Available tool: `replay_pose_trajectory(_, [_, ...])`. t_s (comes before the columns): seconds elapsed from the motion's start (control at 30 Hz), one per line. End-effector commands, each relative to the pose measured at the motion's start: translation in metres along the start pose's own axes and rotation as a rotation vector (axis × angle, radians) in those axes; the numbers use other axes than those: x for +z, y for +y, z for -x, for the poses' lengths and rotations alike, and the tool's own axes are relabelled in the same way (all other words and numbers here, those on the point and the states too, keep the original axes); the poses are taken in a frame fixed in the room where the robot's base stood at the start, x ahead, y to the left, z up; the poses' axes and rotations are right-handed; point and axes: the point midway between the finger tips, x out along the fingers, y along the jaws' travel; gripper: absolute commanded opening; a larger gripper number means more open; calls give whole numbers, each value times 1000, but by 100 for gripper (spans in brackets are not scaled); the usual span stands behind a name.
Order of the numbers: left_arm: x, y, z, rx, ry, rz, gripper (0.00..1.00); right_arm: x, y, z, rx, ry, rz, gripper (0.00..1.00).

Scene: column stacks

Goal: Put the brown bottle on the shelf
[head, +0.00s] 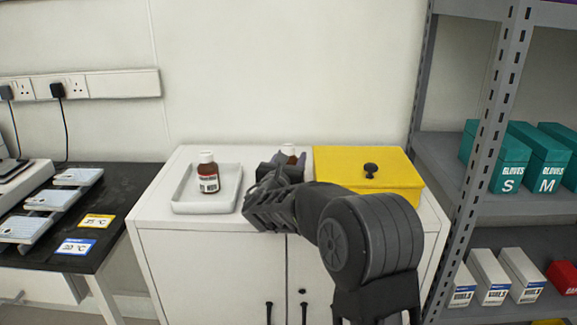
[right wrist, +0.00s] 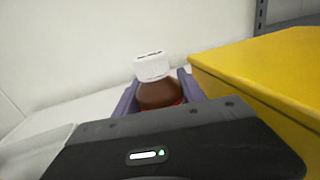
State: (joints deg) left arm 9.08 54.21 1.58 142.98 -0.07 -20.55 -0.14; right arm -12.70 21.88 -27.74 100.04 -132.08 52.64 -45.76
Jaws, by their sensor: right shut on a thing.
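A brown bottle (right wrist: 158,95) with a white cap stands between the purple fingers of my right gripper (right wrist: 160,92), which is shut on it. In the head view only the top of this bottle (head: 289,150) shows behind my right gripper (head: 288,159), at the back of the white cabinet top. I cannot tell whether its base touches the cabinet. A second brown bottle (head: 208,175) with a white cap and a label stands upright in the white tray (head: 178,206) to the left. The grey shelf rack (head: 452,148) is at the right. My left gripper is not in view.
A yellow box (head: 385,193) with a dark knob is right beside the held bottle. Green glove boxes (head: 510,165) stand on the rack's middle level, with white boxes (head: 520,270) and a red box (head: 563,277) below. The middle level's left part is clear. A dark table (head: 125,185) is at left.

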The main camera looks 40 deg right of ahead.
Motion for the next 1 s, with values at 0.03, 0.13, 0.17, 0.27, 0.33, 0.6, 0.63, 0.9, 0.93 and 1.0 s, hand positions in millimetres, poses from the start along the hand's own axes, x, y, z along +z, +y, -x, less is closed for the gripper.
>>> replay_pose_trajectory(0.03, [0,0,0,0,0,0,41,1,0,0,0,-1,0,0])
replay_pose_trajectory(0.13, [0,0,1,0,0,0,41,4,0,0,0,-1,-1,0])
replay_pose_trajectory(0.17, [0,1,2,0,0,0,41,6,0,0,0,-2,-2,0])
replay_pose_trajectory(0.27, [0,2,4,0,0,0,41,17,0,0,1,-3,-3,0])
replay_pose_trajectory(0.33, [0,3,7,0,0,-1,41,28,0,0,0,-3,-5,0])
replay_pose_trajectory(0.6, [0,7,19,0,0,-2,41,81,0,0,1,-3,-4,0])
replay_pose_trajectory(0.63, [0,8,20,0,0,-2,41,86,0,0,0,-3,-4,0])
replay_pose_trajectory(0.9, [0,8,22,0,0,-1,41,101,0,0,1,-1,-1,0])
replay_pose_trajectory(0.93, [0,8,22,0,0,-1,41,101,0,0,1,-1,0,0])
replay_pose_trajectory(1.0, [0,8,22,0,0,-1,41,101,0,0,0,-1,0,0])
